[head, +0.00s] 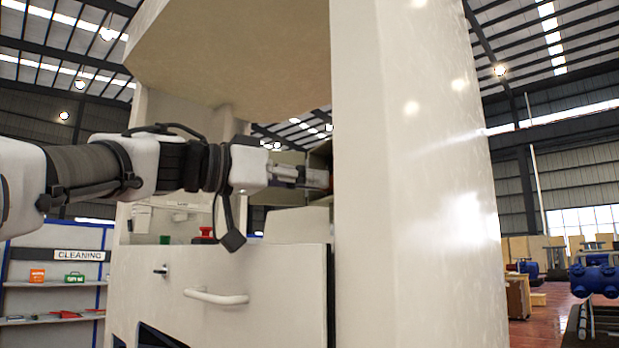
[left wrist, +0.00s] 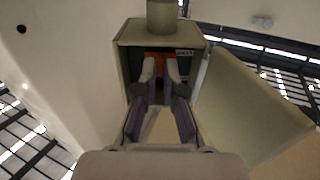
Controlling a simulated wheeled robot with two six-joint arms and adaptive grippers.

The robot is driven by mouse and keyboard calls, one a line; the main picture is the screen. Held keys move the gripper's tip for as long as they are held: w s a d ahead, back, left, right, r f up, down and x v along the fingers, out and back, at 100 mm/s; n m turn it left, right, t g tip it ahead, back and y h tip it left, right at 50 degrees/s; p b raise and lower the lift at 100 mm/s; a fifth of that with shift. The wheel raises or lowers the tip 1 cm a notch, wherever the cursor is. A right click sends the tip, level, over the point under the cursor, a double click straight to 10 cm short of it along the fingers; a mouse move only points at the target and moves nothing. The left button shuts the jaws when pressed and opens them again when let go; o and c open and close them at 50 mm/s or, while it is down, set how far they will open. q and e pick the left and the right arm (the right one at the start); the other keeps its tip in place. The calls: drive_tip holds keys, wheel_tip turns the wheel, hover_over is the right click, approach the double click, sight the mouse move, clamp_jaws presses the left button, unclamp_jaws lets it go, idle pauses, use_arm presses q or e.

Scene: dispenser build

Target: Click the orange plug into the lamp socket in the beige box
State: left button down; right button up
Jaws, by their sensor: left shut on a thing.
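The beige box (left wrist: 122,62) stands open in the left wrist view, its door (left wrist: 250,105) swung out to the right. My left gripper (left wrist: 160,66) reaches into the box's mouth, its fingers shut on the orange plug (left wrist: 161,56), which shows as an orange patch at the fingertips. The lamp socket is not distinguishable; the fingers and plug cover the middle of the box's inside. In the head view my left gripper (head: 312,177) points right, and a sliver of orange shows at its tips. A large pale column hides most of the box there. My right gripper is not in view.
The tall pale column (head: 415,180) stands just right of my left gripper in the head view. A label (left wrist: 184,52) shows inside the box.

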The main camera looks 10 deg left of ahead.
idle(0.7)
use_arm(q)
drive_tip(key=shift+w+d+f, duration=0.1)
drive_tip(key=shift+w, duration=0.1)
idle(0.8)
drive_tip(key=c, duration=0.7)
unclamp_jaws()
drive_tip(key=shift+s+a+f+b, duration=0.1)
drive_tip(key=shift+s+a+b, duration=0.2)
drive_tip(key=shift+b, duration=0.05)
drive_tip(key=shift+b+v, duration=2.05)
drive_tip(key=shift+v, duration=0.45)
drive_tip(key=shift+a, duration=0.15)
